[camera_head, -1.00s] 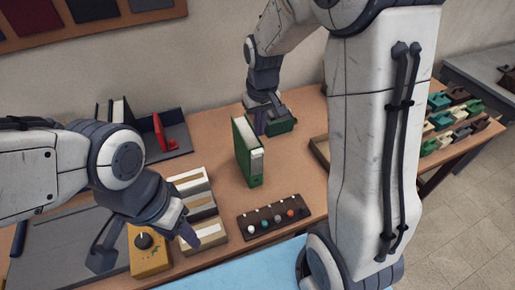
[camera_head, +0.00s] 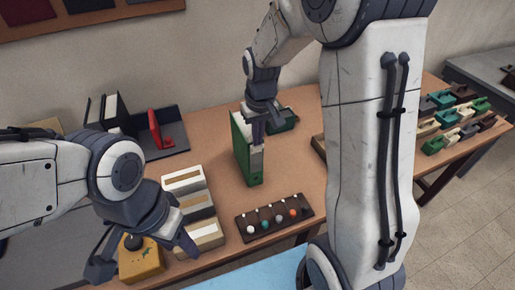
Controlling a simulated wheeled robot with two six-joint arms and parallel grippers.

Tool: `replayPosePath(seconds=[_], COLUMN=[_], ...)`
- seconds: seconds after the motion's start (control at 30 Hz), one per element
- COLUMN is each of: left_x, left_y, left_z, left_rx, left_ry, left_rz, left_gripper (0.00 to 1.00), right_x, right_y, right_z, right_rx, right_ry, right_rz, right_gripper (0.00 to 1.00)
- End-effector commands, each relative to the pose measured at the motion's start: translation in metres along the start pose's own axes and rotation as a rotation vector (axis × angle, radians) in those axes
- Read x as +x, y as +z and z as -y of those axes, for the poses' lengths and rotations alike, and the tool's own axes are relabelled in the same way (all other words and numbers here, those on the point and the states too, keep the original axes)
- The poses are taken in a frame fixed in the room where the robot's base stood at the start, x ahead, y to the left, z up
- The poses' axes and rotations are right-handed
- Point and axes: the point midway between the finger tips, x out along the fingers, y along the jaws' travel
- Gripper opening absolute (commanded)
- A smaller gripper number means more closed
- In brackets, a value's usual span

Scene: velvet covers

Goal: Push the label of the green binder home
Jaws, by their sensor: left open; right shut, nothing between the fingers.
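The green binder (camera_head: 242,153) stands upright in the middle of the table, its narrow spine side facing me. A pale label shows on the upper part of its spine, partly hidden by my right gripper (camera_head: 257,135). My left gripper (camera_head: 146,258) is open and empty, above the yellow box with a dark knob (camera_head: 142,262) at the front left.
Pale boxes (camera_head: 184,181) stand left of the binder. A dark rack with coloured knobs (camera_head: 275,218) lies in front of it. A dark tray with a red piece (camera_head: 160,135) is at the back left. Several coloured pieces (camera_head: 455,122) lie at the right.

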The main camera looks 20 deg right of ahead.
Motion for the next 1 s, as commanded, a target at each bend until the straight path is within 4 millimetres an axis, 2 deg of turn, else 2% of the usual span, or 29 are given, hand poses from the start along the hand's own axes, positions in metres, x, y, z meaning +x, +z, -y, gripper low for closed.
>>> replayPosePath(seconds=[0.27, 0.67, 0.7, 0.87, 1.0], left_x=[0.001, 0.032, 0.026, 0.025, 0.019], left_y=[0.0, 0.002, 0.002, 0.001, 0.001], left_z=[0.0, 0.002, 0.002, 0.002, 0.001], left_rx=[0.0, 0.0, 0.0, 0.0, 0.0], left_ry=[0.0, 0.0, 0.0, 0.0, 0.0], left_rz=[0.0, 0.0, 0.0, 0.0, 0.0], left_gripper=[0.5, 0.5, 0.5, 0.5, 0.5], right_x=[0.002, 0.045, 0.039, 0.037, 0.028], right_y=[0.0, 0.005, 0.004, 0.006, 0.022], right_z=[0.0, 0.0, 0.0, 0.0, 0.0], right_rx=[0.0, 0.0, 0.0, 0.0, 0.0], right_ry=[0.0, 0.0, 0.0, 0.0, 0.0], right_rz=[0.0, 0.002, 0.0, 0.001, 0.0], right_gripper=[0.0, 0.0, 0.0, 0.0, 0.0])
